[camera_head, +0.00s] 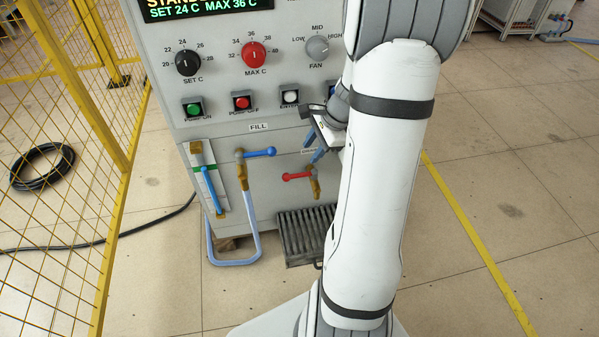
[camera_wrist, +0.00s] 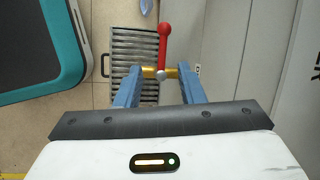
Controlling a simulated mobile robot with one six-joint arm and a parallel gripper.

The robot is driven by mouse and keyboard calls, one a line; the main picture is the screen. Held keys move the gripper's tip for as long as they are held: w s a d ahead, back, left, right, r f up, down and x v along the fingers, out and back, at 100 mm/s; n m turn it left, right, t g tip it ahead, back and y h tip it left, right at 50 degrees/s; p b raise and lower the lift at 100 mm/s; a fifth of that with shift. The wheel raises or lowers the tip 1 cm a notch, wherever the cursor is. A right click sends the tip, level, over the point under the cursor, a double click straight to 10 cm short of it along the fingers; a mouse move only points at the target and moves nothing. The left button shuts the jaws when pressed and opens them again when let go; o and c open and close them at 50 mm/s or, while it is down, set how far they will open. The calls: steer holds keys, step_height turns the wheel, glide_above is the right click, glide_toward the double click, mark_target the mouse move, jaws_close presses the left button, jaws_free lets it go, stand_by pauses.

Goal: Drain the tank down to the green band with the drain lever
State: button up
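The red drain lever (camera_head: 298,176) sits on a brass valve (camera_head: 315,187) low on the heater's front and points left. In the wrist view the red lever (camera_wrist: 163,45) points up the picture, with its brass valve (camera_wrist: 149,72) between my fingertips. My gripper (camera_head: 317,155) is open; its blue fingers (camera_wrist: 160,78) stand either side of the valve, with no clear contact. The upright level gauge (camera_head: 212,190) at the left of the front holds a blue column. A green band (camera_head: 204,168) crosses the gauge near the column's top; the exact level is too small to tell.
The blue fill lever (camera_head: 260,153) and its brass valve lie left of the drain lever, with a pale blue hose (camera_head: 252,215) below. A slatted drain grate (camera_head: 303,232) lies beneath. A yellow mesh fence (camera_head: 60,200) stands at left. Buttons and knobs are above.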

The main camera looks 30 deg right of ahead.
steer(key=m+b, duration=0.1)
steer(key=m, duration=0.1)
glide_toward(307, 174)
steer(key=b+x, duration=0.1)
steer(key=x, duration=0.3)
steer(key=b+x, duration=0.2)
steer(key=x, duration=0.2)
steer(key=shift+w+a+b, duration=0.15)
steer(key=shift+w+b, duration=0.1)
steer(key=shift+b, duration=0.05)
steer(key=shift+r, duration=0.1)
steer(key=shift+c, duration=0.4)
jaws_close()
steer(key=shift+a, duration=0.2)
steer(key=shift+d, duration=0.1)
steer(key=shift+r, duration=0.1)
